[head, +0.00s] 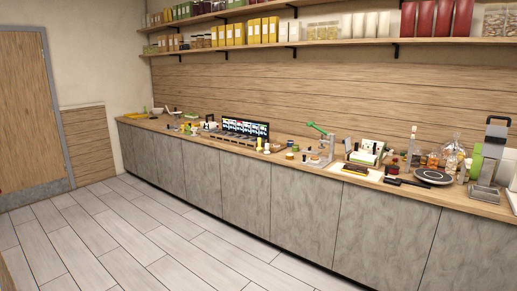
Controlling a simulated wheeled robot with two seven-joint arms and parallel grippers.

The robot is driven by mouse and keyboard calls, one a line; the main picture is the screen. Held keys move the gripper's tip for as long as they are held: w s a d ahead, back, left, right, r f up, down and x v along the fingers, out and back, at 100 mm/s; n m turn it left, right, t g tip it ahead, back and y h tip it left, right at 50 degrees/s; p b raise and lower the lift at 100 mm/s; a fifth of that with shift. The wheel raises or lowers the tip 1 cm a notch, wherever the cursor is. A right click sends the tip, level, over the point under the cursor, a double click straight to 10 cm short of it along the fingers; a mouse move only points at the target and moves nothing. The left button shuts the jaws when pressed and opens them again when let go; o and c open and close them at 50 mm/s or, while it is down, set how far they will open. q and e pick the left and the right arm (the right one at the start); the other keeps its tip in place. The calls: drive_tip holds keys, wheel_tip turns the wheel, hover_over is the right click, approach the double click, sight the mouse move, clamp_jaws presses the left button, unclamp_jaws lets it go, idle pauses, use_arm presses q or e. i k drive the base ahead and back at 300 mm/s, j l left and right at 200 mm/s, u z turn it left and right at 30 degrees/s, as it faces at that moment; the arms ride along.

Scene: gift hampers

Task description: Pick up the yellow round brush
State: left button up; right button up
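I cannot single out the yellow round brush for certain at this distance. Several small yellow things lie on the long wooden counter. One yellow item (267,147) is near the middle, beside the dark display rack. Another yellow item (187,127) is among the clutter toward the far left end. A flat yellow-orange item (355,168) lies on a pale tray right of the middle. Neither of my grippers is in view.
The counter (475,204) has grey cabinet fronts and stands along the wall. A green-armed device (318,130), a dark round plate (433,176) and bottles crowd its right half. Shelves with packages (300,45) hang above. The tiled floor (130,240) is clear. A wooden door (25,110) is at left.

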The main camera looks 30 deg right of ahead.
sight(260, 150)
drive_tip(key=i+l+z, duration=0.2)
drive_tip(key=i+l, duration=0.45)
drive_tip(key=l, duration=0.25)
drive_tip(key=i+l+z, duration=0.2)
drive_tip(key=i+l, duration=0.55)
drive_tip(key=i+l+z, duration=0.15)
drive_tip(key=i+l, duration=0.6)
drive_tip(key=i+l+z, duration=0.2)
drive_tip(key=i+l, duration=0.45)
drive_tip(key=i, duration=0.2)
drive_tip(key=i+j+z, duration=0.25)
drive_tip(key=i, duration=0.15)
drive_tip(key=i+j+z, duration=0.2)
drive_tip(key=i, duration=0.2)
